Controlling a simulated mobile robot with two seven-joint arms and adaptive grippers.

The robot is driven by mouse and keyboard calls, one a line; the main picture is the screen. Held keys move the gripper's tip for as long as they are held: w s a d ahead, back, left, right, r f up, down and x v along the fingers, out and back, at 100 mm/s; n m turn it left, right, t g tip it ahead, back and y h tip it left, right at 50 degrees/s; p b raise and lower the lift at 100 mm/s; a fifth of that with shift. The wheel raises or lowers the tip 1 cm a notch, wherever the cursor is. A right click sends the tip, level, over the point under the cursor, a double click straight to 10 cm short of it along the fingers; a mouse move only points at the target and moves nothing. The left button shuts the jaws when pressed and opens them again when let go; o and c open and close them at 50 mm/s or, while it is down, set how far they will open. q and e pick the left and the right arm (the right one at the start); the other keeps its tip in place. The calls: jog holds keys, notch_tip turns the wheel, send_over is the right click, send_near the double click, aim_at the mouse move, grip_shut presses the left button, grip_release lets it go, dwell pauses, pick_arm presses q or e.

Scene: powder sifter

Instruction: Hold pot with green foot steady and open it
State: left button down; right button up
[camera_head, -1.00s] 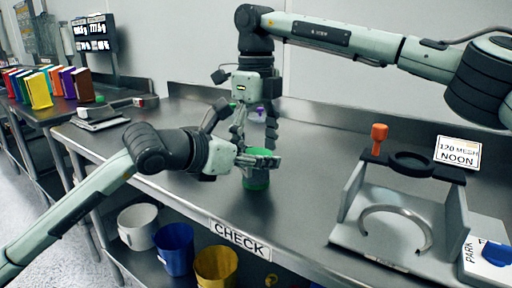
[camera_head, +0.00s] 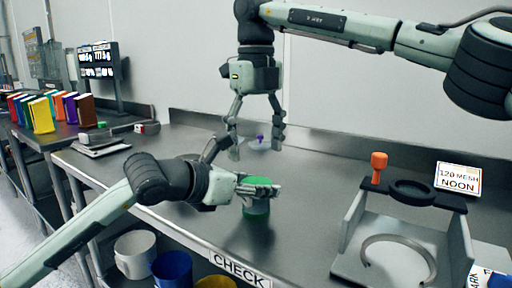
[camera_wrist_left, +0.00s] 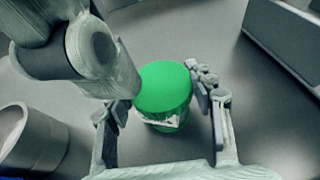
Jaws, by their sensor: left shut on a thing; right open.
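The pot with the green foot (camera_head: 257,210) stands upright on the steel counter, with green showing above and below the fingers. My left gripper (camera_head: 260,190) is shut around its side. In the left wrist view the pot's green top (camera_wrist_left: 165,85) is between the two fingers, with a pale patch below it on the side. I cannot tell whether this top is a lid. My right gripper (camera_head: 256,146) is open, fingers pointing down, above and behind the pot, holding nothing that I can see.
A sifter stand (camera_head: 405,230) with an orange-handled tool (camera_head: 378,166) is on the right. A scale (camera_head: 105,143) and coloured binders (camera_head: 45,112) are left. Bins (camera_head: 172,268) sit below the counter.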

aim_at(256, 182)
notch_tip(256, 182, down, 7)
dwell(0.3)
jog(key=shift+c, duration=0.4)
jog(key=c, duration=1.2)
jog(key=shift+o, duration=0.4)
jog(key=n, duration=0.4)
jog(key=shift+c, duration=0.2)
jog(key=shift+r, duration=0.1)
jog(key=o, duration=1.3)
